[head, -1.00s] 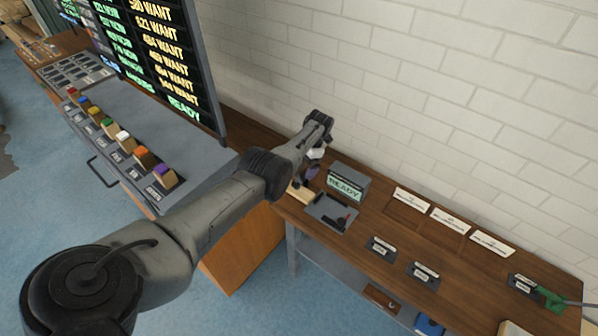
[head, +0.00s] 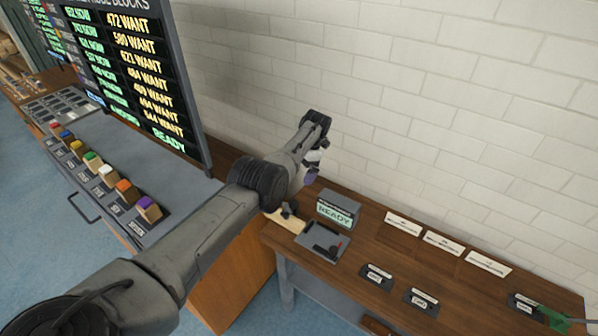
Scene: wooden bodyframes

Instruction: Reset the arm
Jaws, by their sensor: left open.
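My left arm reaches in from the lower left. Its wrist bends down over the left end of the wooden bench (head: 345,262). My left gripper (head: 309,178) is small and partly hidden by the wrist. It hangs above and behind a pale wooden piece (head: 287,221), apart from it, and is open with nothing seen in it. My right gripper is not in view.
A READY display (head: 335,211) and a grey plate with a dark lever (head: 322,241) stand near the gripper. A grey console (head: 180,187) with several coloured blocks is at left, below a tall board (head: 125,60). A green object (head: 552,318) lies far right.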

